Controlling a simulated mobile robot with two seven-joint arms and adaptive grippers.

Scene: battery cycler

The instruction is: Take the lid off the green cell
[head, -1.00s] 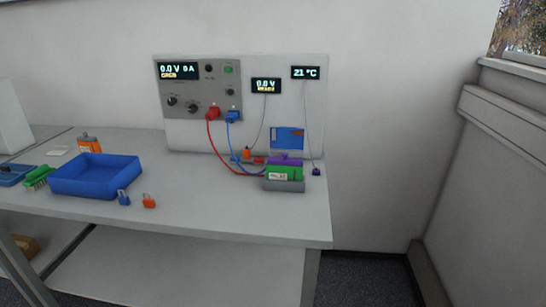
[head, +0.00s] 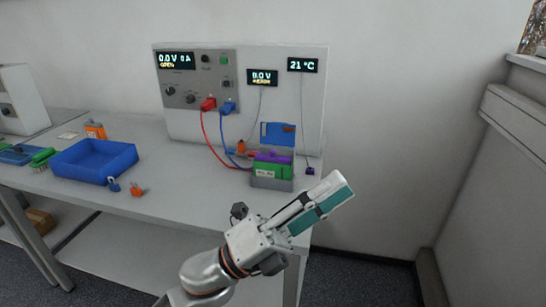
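The green cell (head: 267,170) with a white label sits upright in a grey holder (head: 271,183) near the bench's right end. A purple lid-like piece (head: 273,156) lies across its top. My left gripper (head: 335,191) is in front of the bench's right end, to the lower right of the cell and apart from it. Its teal-padded fingers point up and right. From this angle I cannot tell whether they are apart, and I see nothing held. My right gripper is not in view.
A panel (head: 191,125) with displays stands behind the cell. Red (head: 207,137) and blue (head: 229,133) leads run from it towards the cell. A blue tray (head: 92,172), a blue padlock (head: 113,185) and an orange one (head: 137,190) are to the left. The bench front between is clear.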

